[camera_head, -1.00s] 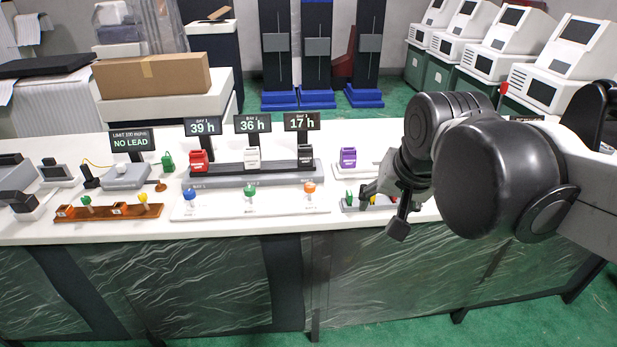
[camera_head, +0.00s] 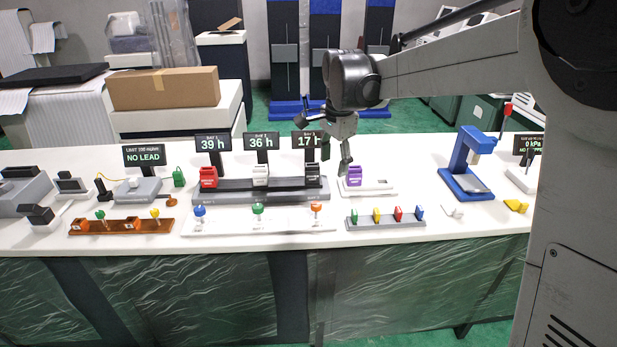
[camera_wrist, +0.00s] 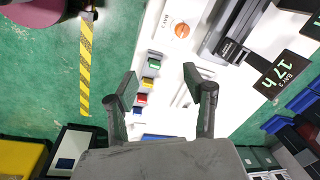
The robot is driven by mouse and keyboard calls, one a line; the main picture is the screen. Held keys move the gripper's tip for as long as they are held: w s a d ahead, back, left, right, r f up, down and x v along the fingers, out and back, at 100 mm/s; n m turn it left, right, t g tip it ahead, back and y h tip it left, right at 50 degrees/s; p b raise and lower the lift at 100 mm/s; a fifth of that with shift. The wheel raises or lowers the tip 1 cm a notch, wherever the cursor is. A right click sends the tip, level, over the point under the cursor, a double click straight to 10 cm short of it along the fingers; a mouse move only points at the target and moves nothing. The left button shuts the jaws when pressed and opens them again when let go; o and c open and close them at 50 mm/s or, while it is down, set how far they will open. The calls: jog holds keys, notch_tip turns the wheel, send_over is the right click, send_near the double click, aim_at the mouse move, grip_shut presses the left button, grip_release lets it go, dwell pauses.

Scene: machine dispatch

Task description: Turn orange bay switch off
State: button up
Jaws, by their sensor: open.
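The orange bay switch (camera_head: 316,208) is a round-topped knob on the front white strip, right of a green knob (camera_head: 257,210) and a blue knob (camera_head: 199,212). In the wrist view the orange knob (camera_wrist: 182,30) shows from above, beside a BAY 3 label. My gripper (camera_head: 335,158) is raised over the table, near the bay 3 display and behind the orange switch in the picture. In the wrist view my gripper (camera_wrist: 162,88) has its fingers wide apart with nothing between them held; the orange knob lies beyond the fingertips.
The bay 3 display (camera_head: 307,141) reads 17 h, close to my gripper. A purple block (camera_head: 354,177) stands just right. A grey rack (camera_head: 365,224) with several coloured blocks lies right of the switch strip. A blue press-like device (camera_head: 466,165) stands farther right.

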aim_at(316, 204)
jog(key=w+a+f+m+g+p, duration=0.2)
jog(key=w+a+f+m, duration=0.15)
jog(key=w+f, duration=0.35)
jog(key=f, duration=1.2)
jog(key=shift+w+b, duration=0.3)
jog(key=shift+c, duration=0.5)
jog(key=c, duration=1)
